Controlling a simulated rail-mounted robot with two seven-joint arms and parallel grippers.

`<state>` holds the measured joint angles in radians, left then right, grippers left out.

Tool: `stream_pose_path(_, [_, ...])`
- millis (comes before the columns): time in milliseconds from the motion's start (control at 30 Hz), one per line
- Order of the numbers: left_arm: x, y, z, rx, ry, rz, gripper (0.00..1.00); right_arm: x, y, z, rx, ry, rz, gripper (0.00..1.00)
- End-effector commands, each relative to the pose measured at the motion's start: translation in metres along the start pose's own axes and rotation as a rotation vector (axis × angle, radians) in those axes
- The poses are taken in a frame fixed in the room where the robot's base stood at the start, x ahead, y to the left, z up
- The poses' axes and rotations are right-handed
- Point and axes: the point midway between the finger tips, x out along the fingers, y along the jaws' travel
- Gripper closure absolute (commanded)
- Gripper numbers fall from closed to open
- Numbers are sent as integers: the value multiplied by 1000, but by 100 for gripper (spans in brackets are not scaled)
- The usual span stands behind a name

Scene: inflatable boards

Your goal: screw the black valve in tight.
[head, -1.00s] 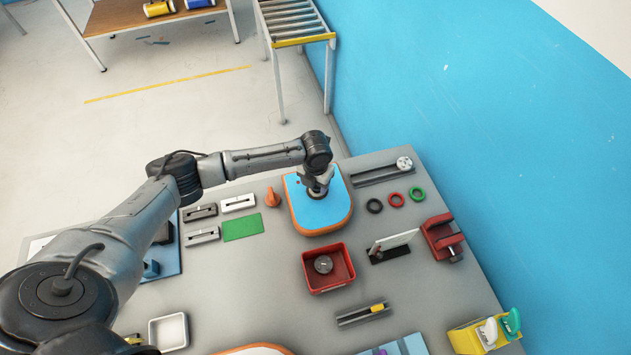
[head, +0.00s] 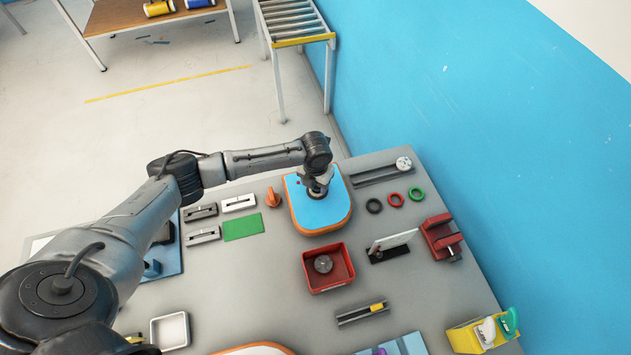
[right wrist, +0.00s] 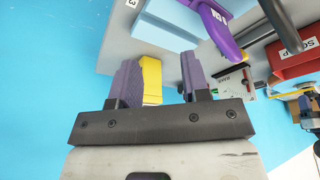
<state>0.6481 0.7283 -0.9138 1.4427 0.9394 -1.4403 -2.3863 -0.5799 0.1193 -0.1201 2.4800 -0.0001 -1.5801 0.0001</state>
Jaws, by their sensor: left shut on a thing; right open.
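The blue inflatable board (head: 328,211) with an orange edge lies on the grey bench in the head view. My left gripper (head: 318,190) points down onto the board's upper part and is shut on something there. The black valve is hidden under the gripper, so I cannot see its seating. A dark round part (head: 323,264) lies in the red bin (head: 328,285).
Black (head: 374,206), red (head: 396,200) and green (head: 417,194) rings lie right of the board. A red vise (head: 440,238) stands at the right edge. A purple tool (right wrist: 222,30) and a yellow block (right wrist: 151,80) are near my right gripper.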

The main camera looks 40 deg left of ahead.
Motion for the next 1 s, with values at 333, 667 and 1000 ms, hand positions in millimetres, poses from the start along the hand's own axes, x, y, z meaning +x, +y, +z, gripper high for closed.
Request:
stream_pose_path(333, [0, 0, 0, 0, 0, 0, 67, -3, 1, -1, -2, 0, 2, 57])
stream_pose_path(667, [0, 0, 0, 0, 0, 0, 67, -3, 1, -1, -2, 0, 2, 57])
stream_pose_path(1000, [0, 0, 0, 0, 1, 1, 67, -8, 1, -2, -2, 0, 2, 57])
